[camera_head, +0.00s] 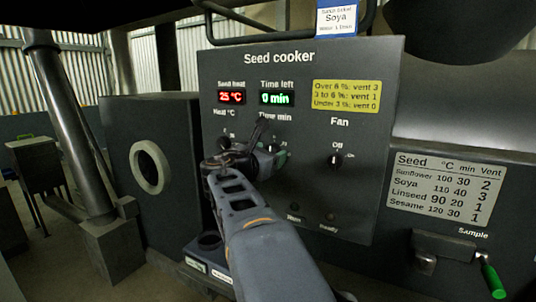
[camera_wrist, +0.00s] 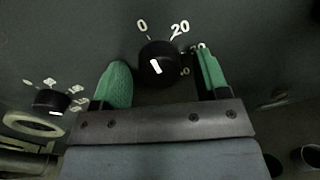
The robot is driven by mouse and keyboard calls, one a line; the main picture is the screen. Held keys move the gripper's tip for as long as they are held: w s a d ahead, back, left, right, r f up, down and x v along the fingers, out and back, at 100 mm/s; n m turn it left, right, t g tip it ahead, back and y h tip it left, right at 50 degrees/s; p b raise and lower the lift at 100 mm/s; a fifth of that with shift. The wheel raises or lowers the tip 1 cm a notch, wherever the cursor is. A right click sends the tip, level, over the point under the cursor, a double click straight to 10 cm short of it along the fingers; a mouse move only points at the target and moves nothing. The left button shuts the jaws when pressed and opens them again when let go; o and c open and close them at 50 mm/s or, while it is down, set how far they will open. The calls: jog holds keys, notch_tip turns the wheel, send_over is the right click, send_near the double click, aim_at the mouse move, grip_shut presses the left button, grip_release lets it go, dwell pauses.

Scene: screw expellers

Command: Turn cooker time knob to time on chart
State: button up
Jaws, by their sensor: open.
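The black time knob (camera_wrist: 158,58) sits on the cooker panel between my gripper's green finger pads. My gripper (camera_wrist: 160,82) is open, one pad on each side with gaps to the knob. The knob's white mark slants up-left, roughly toward 0; 20 is up-right, with further numbers partly behind the right finger. In the head view my gripper (camera_head: 262,145) hides most of the knob under "Time min". The seed chart (camera_head: 445,190) gives Soya 110 °C and 40 min. A card reading Soya (camera_head: 340,17) is above the panel. The time display (camera_head: 276,99) reads 0 min.
The heat knob (camera_wrist: 50,101) is left of my gripper in the wrist view. The fan knob (camera_head: 336,160) is to the right, near Off. The heat display (camera_head: 231,97) reads 25 °C. A yellow vent note (camera_head: 346,95) is above. A green-handled sample lever (camera_head: 494,277) stands lower right.

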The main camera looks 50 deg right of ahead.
jog(key=c, duration=0.9)
jog(key=shift+f+m+b, duration=0.1)
jog(key=shift+m+b, duration=0.2)
jog(key=shift+s+d+m+t+y+b, duration=0.1)
jog(key=shift+m+t+y+b, duration=0.3)
jog(key=shift+m+b, duration=5.5)
jog(key=shift+m+t+y+b, duration=0.1)
jog(key=shift+m+t+b, duration=0.5)
jog(key=shift+m+b, duration=5.25)
jog(key=m+p, duration=0.4)
jog(key=shift+m, duration=0.35)
